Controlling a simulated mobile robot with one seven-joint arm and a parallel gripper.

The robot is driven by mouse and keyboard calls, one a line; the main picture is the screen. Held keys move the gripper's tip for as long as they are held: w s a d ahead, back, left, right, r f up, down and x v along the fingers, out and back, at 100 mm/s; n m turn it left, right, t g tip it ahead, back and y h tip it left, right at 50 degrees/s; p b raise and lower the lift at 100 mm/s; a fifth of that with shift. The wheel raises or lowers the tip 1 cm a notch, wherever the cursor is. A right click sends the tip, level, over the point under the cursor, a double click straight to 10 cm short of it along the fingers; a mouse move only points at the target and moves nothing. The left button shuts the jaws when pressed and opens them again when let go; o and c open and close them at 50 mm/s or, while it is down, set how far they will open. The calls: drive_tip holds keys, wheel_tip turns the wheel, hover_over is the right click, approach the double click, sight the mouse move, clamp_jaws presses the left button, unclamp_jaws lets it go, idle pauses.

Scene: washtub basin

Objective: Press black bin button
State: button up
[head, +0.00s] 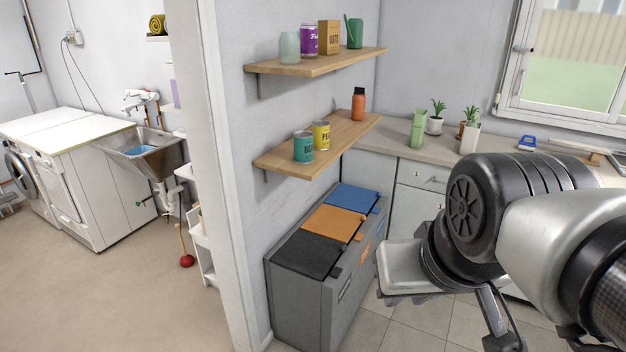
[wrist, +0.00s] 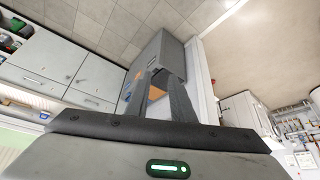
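A grey bin unit (head: 307,309) stands against the wall, with black (head: 308,254), orange (head: 333,222) and blue (head: 354,198) lids in a row. The black lid is nearest me and looks shut. A small dark tab (head: 334,272) sits at its front edge; I cannot tell whether it is the button. In the wrist view the bin (wrist: 165,55) appears beyond my gripper (wrist: 156,74), partly hidden by the fingers. The two fingers are apart with nothing between them, so my gripper is open. It is clear of the bin. In the head view the fingertips are not clearly visible.
Two wooden shelves (head: 316,145) with cans and bottles hang above the bin. A counter (head: 394,147) with plants runs behind it on the right. A wall edge (head: 218,170) is left of the bin. The tiled floor (head: 410,325) in front of the bin is clear.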

drive_tip(key=shift+f, duration=0.1)
clamp_jaws()
drive_tip(key=shift+w, duration=0.1)
idle(1.2)
